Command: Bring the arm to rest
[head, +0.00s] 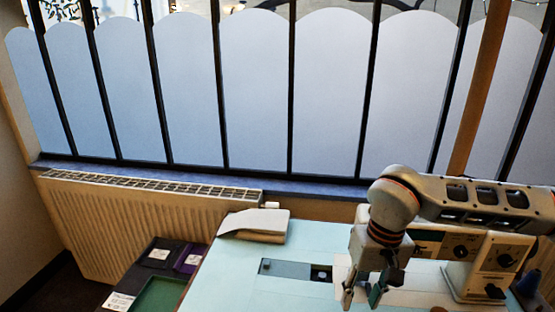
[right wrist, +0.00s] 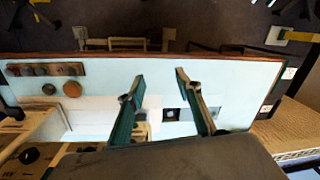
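My right arm comes in from the right in the head view, over the light blue table (head: 225,275). My right gripper (head: 361,302) points down with its two fingers apart and nothing between them. It is in front of a cream sewing machine (head: 490,265), and its height above the table is hard to judge. The right wrist view also shows the right gripper (right wrist: 160,77) open, with the pale table (right wrist: 235,75) beyond its fingers. My left gripper is in neither view.
A folded cloth or book (head: 255,225) lies at the table's back left corner. A grey-blue plate (head: 290,270) is set in the tabletop. Dark boxes and a green tray (head: 160,296) stand left of the table. A radiator (head: 140,225) is behind. The wrist view shows a wooden rack (right wrist: 45,69).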

